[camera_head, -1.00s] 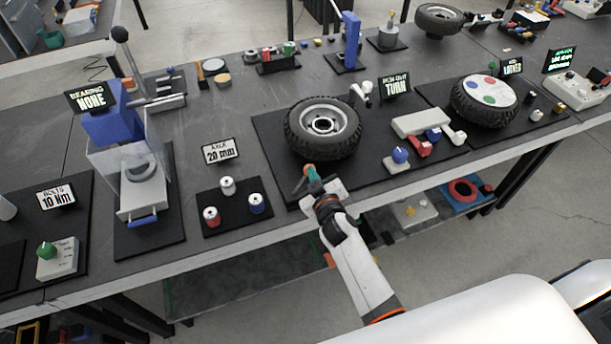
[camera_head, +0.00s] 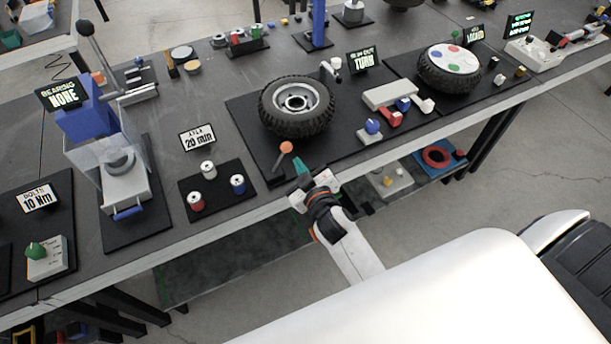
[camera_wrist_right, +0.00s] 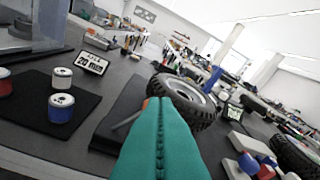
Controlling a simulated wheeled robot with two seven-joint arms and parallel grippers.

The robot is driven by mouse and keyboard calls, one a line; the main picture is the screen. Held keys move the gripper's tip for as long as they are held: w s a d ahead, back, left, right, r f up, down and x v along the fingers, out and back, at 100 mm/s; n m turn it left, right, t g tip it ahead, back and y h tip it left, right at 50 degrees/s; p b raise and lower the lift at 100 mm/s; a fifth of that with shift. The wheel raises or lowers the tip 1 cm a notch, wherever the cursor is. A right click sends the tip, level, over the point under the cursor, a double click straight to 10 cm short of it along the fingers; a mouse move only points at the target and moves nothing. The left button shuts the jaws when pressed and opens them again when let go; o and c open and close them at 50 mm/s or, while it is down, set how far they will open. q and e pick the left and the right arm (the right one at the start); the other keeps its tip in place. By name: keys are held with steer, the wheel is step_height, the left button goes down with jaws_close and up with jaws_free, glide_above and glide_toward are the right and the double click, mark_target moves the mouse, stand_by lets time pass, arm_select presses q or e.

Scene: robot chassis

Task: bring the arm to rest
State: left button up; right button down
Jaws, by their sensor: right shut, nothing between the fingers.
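My right gripper (camera_head: 300,177) is in the head view at the front edge of the dark workbench (camera_head: 160,80). Its teal fingers (camera_wrist_right: 160,140) fill the bottom middle of the right wrist view, pressed together with nothing between them. An orange-knobbed lever (camera_head: 286,147) stands just beyond the fingertips, apart from them in the head view. My left gripper is in neither view.
A tyre on a wheel (camera_head: 297,105) lies on a black mat beyond the gripper. Red, white and blue cylinders (camera_head: 208,168) stand on a mat to its left. A blue-knobbed box (camera_head: 370,130) is to the right. The floor in front is clear.

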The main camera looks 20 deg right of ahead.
steer(key=s+a+f+g+b, duration=0.1)
steer(key=s+f+g, duration=0.2)
steer(key=s+f, duration=0.55)
steer(key=s+f+g+y+b, duration=0.1)
steer(key=s+f+g, duration=0.15)
steer(key=f, duration=1.05)
steer(key=s+a+f+g+b, duration=0.1)
steer(key=s+f+g+b, duration=0.1)
steer(key=s+f, duration=0.65)
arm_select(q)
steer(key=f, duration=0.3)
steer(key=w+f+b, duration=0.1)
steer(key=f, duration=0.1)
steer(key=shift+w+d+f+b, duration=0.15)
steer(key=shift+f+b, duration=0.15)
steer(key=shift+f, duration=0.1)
arm_select(e)
steer(key=s+d+f+m+g, duration=0.1)
steer(key=s+d+f+g, duration=0.1)
steer(key=s+f, duration=0.7)
steer(key=s+d+f+m+g, duration=0.1)
steer(key=s+d+f+g, duration=0.2)
steer(key=s+f, duration=0.6)
steer(key=s+g, duration=0.2)
steer(key=s, duration=0.3)
steer(key=shift+s+f, duration=0.15)
steer(key=shift+f, duration=0.05)
steer(key=shift+d, duration=0.1)
